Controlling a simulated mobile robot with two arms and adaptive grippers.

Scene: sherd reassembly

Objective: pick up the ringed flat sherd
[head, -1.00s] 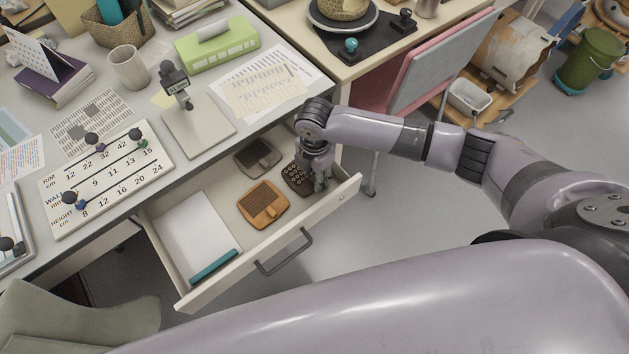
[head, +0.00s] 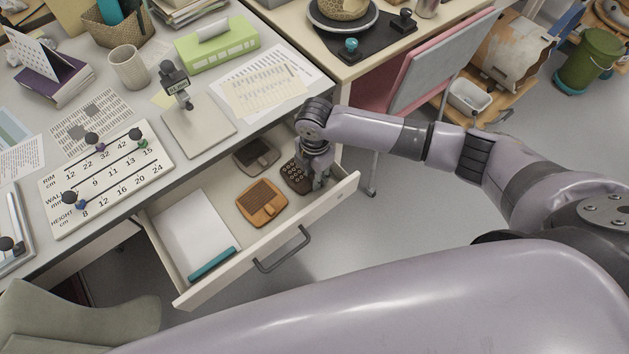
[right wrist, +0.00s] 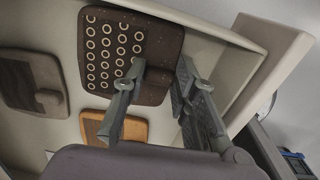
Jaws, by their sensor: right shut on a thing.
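The ringed flat sherd (head: 295,178) is a dark brown slab with rows of pale rings. It lies at the right end of the open drawer (head: 341,196). In the right wrist view the sherd (right wrist: 117,48) shows its ringed face, with my right gripper (right wrist: 158,100) over its edge nearest the wrist. My right gripper (head: 318,181) is shut on this sherd. I cannot tell any gap under the sherd. My left gripper is not in view.
An orange-brown combed sherd (head: 262,203) and a grey-brown sherd (head: 256,157) lie beside it in the drawer. White paper (head: 195,232) and a teal bar (head: 212,265) fill the drawer's left part. The drawer front wall stands close to my right gripper.

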